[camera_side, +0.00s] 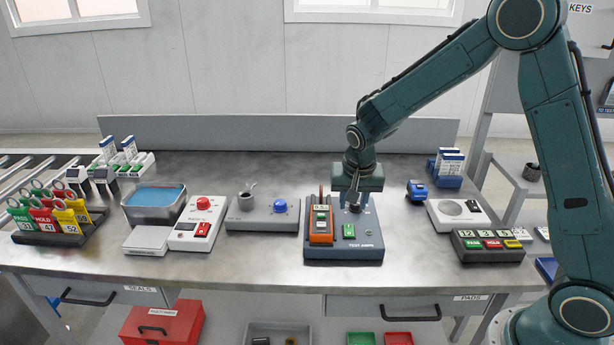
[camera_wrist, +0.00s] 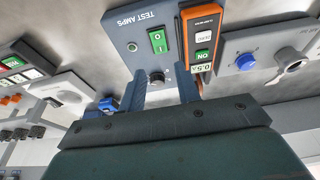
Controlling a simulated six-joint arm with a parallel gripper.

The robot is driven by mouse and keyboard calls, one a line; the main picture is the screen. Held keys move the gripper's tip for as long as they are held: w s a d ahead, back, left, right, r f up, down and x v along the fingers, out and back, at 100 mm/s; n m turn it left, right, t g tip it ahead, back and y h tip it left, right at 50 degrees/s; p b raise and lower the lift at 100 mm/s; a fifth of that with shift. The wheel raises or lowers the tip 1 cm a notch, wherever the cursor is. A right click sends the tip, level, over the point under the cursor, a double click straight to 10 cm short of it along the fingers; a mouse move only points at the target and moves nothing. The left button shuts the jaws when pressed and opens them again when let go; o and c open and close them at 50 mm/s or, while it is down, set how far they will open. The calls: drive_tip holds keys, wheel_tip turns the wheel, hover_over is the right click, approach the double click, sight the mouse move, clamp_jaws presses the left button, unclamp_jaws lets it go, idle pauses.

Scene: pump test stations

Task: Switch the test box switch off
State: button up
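The test box (camera_side: 343,252) is a dark blue-grey box marked TEST AMPS, in the middle of the bench. Its green rocker switch (camera_side: 349,231) has white marks and also shows in the wrist view (camera_wrist: 158,41). A dark knob (camera_wrist: 157,78) sits behind the switch on the box. An orange meter (camera_side: 321,227) stands on the left of the box; in the wrist view (camera_wrist: 204,40) it shows a green ON label. My gripper (camera_side: 354,192) points down over the knob end of the box. In the wrist view its fingers (camera_wrist: 162,82) are apart with nothing held between them.
To the right stand a small blue device (camera_side: 417,190) and a dark tag box (camera_side: 488,244). The bench front is clear.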

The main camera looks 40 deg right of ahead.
drive_tip(key=shift+v, duration=2.3)
drive_tip(key=shift+r, duration=0.1)
drive_tip(key=s+a+r+n+t+y, duration=0.15)
drive_tip(key=s+r+n, duration=0.25)
drive_tip(key=s+r, duration=0.75)
drive_tip(key=s+a+r+n+t, duration=0.1)
drive_tip(key=s+n, duration=0.4)
drive_tip(key=s, duration=0.9)
drive_tip(key=shift+s+a+r+t+y, duration=0.2)
drive_tip(key=shift+a+r+t+y, duration=0.2)
drive_tip(key=shift+a, duration=0.2)
